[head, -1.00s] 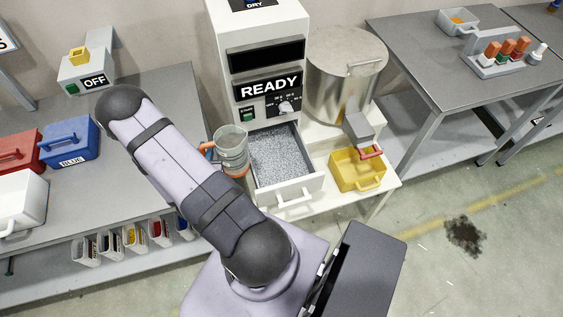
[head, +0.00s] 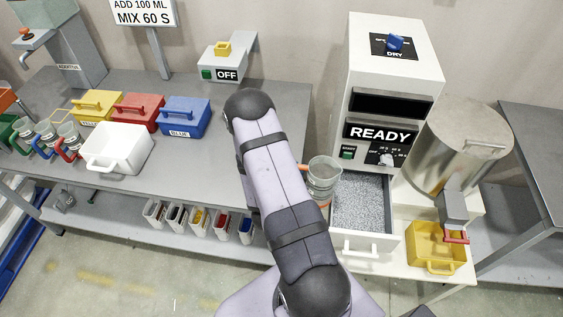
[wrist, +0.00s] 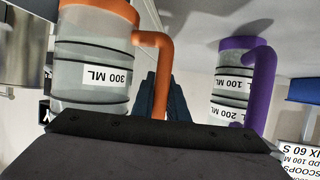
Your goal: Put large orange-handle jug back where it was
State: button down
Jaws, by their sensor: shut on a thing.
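The large orange-handle jug (head: 322,178) is clear-walled with an orange base. In the head view it is just left of the open drawer, beside the READY machine. In the wrist view the jug (wrist: 92,75) is close, with a 300 ML label and an orange handle (wrist: 155,45). My gripper (wrist: 158,97) is at that handle and shut on it. In the head view my own arm hides the gripper. A purple-handle jug (wrist: 232,80) stands apart from it in the wrist view. The wrist picture appears upside down.
The drawer (head: 392,235) of grey granules stands open. A yellow bin (head: 432,265) is to its right. On the left bench are a white tub (head: 115,165), red (head: 138,112), blue (head: 184,118) and yellow boxes (head: 95,108), and several small jugs (head: 45,130) at the far left.

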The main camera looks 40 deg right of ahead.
jog(key=w+d+r+n+t+p, duration=0.1)
jog(key=w+r+p, duration=0.4)
jog(key=r, duration=0.4)
jog(key=w+r+p, duration=0.3)
jog(key=w+r, duration=0.4)
jog(key=r, duration=0.3)
jog(key=w+a+f+n+t+y+b, duration=0.25)
jog(key=w+a+n+y, duration=0.2)
jog(key=a, duration=0.25)
jog(key=w+a+f+n+t+y+b, duration=0.1)
jog(key=w+a+n+t+y+b, duration=0.3)
jog(key=a, duration=0.3)
jog(key=a+f+n+g+y+b, duration=0.1)
jog(key=a+f+n+y+b, duration=0.15)
jog(key=a, duration=0.35)
jog(key=a+f+n+y+b, duration=0.2)
jog(key=a+y, duration=0.1)
jog(key=a, duration=0.4)
jog(key=shift+w+d+f+p, duration=0.15)
jog(key=shift+f+p, duration=0.3)
jog(key=shift+f, duration=1.15)
jog(key=shift+w+f+p, duration=0.1)
jog(key=shift+f+p, duration=0.4)
jog(key=shift+f, duration=1.1)
jog(key=shift+w+d+f+p, duration=0.15)
jog(key=shift+f+p, duration=0.3)
jog(key=shift+f, duration=1.5)
jog(key=shift+f, duration=0.1)
